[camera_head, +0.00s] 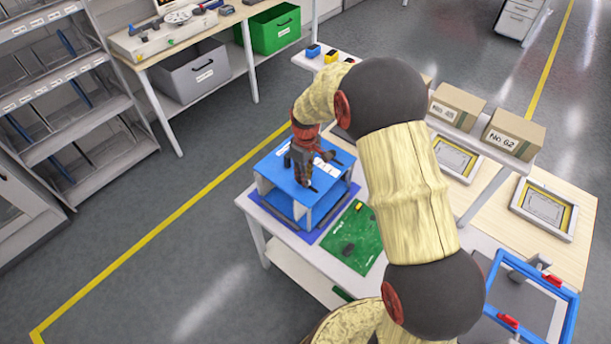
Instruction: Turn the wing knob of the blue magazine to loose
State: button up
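The blue magazine (281,176) stands upright on a dark blue mat at the left corner of the white table. It has a flat blue top with white labels and pale legs below. My gripper (321,172) is over the right half of its top, pointing down. The wing knob cannot be made out; the gripper and wrist cover that part of the top. The fingers look spread apart, one towards the right edge and one lower down, but whether they touch anything is too small to tell.
A green circuit board (351,238) lies right of the magazine. A blue frame with red clamps (529,290) is at lower right. Cardboard boxes (513,134) stand on a raised shelf behind my arm. A grey shelf rack (62,90) stands at left. The floor left of the table is clear.

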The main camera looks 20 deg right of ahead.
jog(key=shift+o, duration=0.3)
notch_tip(320, 180, up, 12)
dwell(0.5)
dwell(0.5)
jog(key=s+r+m+t+b, duration=0.2)
jog(key=s+b, duration=0.3)
jog(key=s, duration=1)
jog(key=s+r+m+t+b, duration=0.3)
jog(key=s+r+m+b, duration=0.2)
jog(key=s, duration=1)
jog(key=shift+s+d+t, duration=0.15)
jog(key=shift+s+t, duration=0.1)
jog(key=shift+t, duration=0.05)
